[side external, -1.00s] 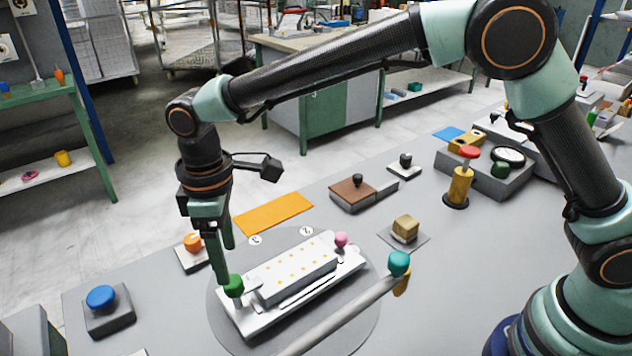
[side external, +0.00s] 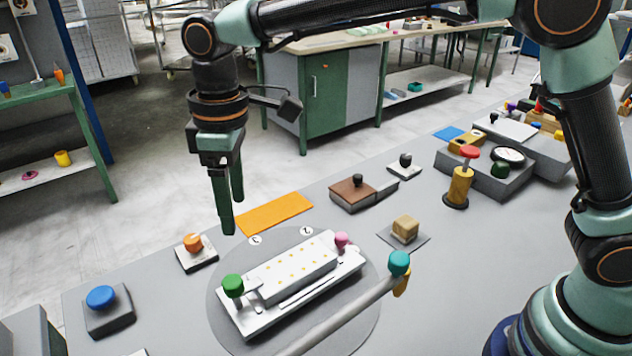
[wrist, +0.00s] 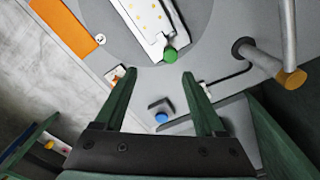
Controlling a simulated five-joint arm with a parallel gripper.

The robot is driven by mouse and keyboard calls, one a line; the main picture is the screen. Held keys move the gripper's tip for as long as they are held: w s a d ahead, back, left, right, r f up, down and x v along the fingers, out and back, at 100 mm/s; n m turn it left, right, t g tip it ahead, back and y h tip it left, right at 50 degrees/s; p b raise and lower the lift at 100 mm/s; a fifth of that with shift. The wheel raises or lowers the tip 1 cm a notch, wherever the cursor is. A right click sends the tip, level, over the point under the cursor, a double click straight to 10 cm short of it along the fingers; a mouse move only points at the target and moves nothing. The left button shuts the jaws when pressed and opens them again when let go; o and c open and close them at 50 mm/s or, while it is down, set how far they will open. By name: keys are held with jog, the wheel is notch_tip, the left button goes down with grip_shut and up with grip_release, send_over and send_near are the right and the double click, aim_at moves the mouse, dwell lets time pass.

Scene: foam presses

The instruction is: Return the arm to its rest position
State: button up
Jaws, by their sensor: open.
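My gripper (side external: 231,215) is open and empty, pointing down above the table in the side external view. Its two green fingers also show in the wrist view (wrist: 155,85), with nothing between the tips. The white foam press (side external: 297,272) lies on a round grey plate (side external: 345,325) below and to the right of the gripper. The press has a green knob (side external: 232,286) at its near left end and a pink knob (side external: 341,240) at its far right end. The gripper is apart from the green knob.
An orange mat (side external: 273,213) lies behind the press. An orange button (side external: 193,242) and a blue button (side external: 101,297) stand to the left. A teal-tipped lever (side external: 399,263) slants across the front. A red-topped yellow post (side external: 459,186) stands at right.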

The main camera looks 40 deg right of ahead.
jog(key=s+d+r+m+t, duration=0.1)
jog(key=d+r+m, duration=0.2)
jog(key=d, duration=0.5)
jog(key=s+d+r+m+t, duration=0.1)
jog(key=d+r+m, duration=0.15)
jog(key=d, duration=0.55)
jog(key=s+d+f+m+t, duration=0.2)
jog(key=s+d+m, duration=0.3)
jog(key=s+d, duration=0.4)
jog(key=d+t, duration=0.1)
jog(key=d, duration=0.2)
jog(key=shift+d+f, duration=0.35)
